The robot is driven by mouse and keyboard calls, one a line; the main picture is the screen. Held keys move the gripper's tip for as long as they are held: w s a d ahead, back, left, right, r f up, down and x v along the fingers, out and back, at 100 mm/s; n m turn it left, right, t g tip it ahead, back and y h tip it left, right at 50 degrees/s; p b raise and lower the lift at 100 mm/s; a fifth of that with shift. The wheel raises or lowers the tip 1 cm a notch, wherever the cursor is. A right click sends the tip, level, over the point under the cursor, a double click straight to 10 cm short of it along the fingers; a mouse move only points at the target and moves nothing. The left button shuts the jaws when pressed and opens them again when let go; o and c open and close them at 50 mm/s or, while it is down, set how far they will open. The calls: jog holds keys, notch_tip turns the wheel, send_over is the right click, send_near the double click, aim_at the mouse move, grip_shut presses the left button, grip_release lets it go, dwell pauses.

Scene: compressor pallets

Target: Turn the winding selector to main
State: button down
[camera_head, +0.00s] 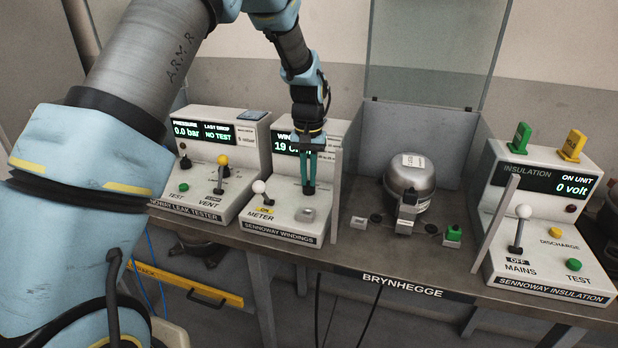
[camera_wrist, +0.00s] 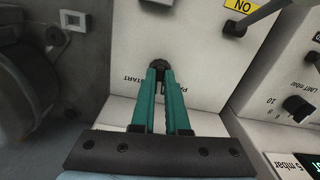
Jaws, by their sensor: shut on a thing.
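The winding tester (camera_head: 290,228) stands on the bench, with a panel marked SENNOWAY WINDINGS. My gripper (camera_head: 308,190) reaches down onto its sloped face with teal fingers. In the wrist view my gripper (camera_wrist: 160,72) is shut on a small black knob, the winding selector (camera_wrist: 158,64). A START label is printed beside it. Other lettering there is hidden by the fingers, and I cannot tell which way the knob points. The tester's display (camera_head: 284,147) is partly covered by my arm.
The white-balled meter lever (camera_head: 259,187) stands left of my gripper. The leak tester (camera_head: 207,170) is close on the left. A clear upright panel edge (camera_head: 336,195) is close on the right, then the compressor (camera_head: 410,176) and the insulation tester (camera_head: 545,225).

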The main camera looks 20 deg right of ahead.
aim_at(308, 181)
jog(key=shift+m, duration=0.6)
jog(key=c, duration=0.9)
grip_release()
notch_tip(308, 181, up, 11)
jog(key=b, duration=0.2)
jog(key=shift+f+b, duration=0.1)
jog(key=shift+b, duration=0.2)
jog(key=shift+w+a, duration=0.1)
